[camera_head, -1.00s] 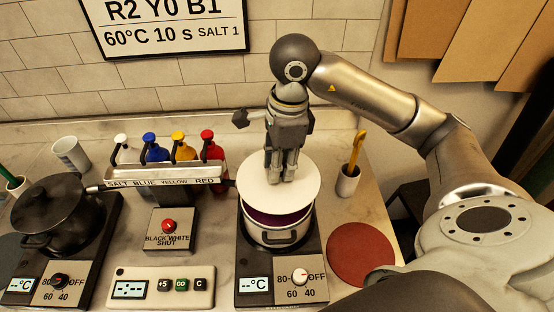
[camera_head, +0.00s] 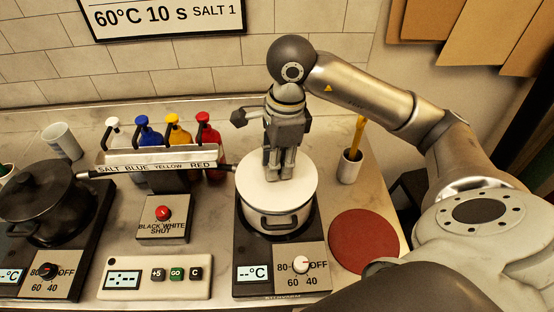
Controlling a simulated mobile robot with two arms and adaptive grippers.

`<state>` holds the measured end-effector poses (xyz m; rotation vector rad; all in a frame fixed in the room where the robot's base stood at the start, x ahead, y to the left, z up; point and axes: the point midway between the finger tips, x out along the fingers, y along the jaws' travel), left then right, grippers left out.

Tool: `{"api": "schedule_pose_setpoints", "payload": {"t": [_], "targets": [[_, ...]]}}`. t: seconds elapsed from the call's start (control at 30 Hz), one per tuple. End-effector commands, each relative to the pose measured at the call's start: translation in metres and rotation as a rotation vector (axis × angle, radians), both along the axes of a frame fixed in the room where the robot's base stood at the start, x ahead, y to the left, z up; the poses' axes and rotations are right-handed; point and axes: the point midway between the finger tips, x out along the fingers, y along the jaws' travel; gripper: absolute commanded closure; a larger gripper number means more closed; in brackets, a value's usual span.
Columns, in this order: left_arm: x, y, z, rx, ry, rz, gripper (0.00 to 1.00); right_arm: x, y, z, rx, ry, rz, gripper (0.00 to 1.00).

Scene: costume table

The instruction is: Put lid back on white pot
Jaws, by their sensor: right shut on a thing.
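The white pot (camera_head: 278,217) stands on the right hot plate, its dark front handle facing me. The white lid (camera_head: 260,192) now lies over the pot's mouth, looking level and covering the opening. My right gripper (camera_head: 279,172) points down at the middle of the lid, shut on its knob, which the fingers hide. I cannot tell whether the lid is fully seated on the rim. My left gripper is not in view.
A black lidded pot (camera_head: 43,204) stands on the left hot plate. A rack (camera_head: 160,160) with white, blue, yellow and red bottles is left of the white pot. A red round mat (camera_head: 363,241) and a cup with a yellow tool (camera_head: 349,167) are at the right.

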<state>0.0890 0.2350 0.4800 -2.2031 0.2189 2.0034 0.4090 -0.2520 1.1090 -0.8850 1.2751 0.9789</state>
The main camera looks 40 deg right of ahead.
Motion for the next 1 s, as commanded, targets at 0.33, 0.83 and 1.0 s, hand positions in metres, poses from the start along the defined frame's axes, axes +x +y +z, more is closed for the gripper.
{"api": "schedule_pose_setpoints", "payload": {"t": [0.33, 0.83, 1.0], "targets": [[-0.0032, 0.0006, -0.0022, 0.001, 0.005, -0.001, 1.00, 0.0003, 0.0000, -0.0001, 0.000, -0.002, 0.000, 1.00], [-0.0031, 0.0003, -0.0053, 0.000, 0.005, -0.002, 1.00, 0.0001, 0.0002, 0.0005, 0.000, -0.001, 0.000, 1.00], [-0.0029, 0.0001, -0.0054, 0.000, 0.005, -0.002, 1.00, 0.0001, 0.0002, 0.0005, 0.000, -0.001, 0.000, 1.00]]}}
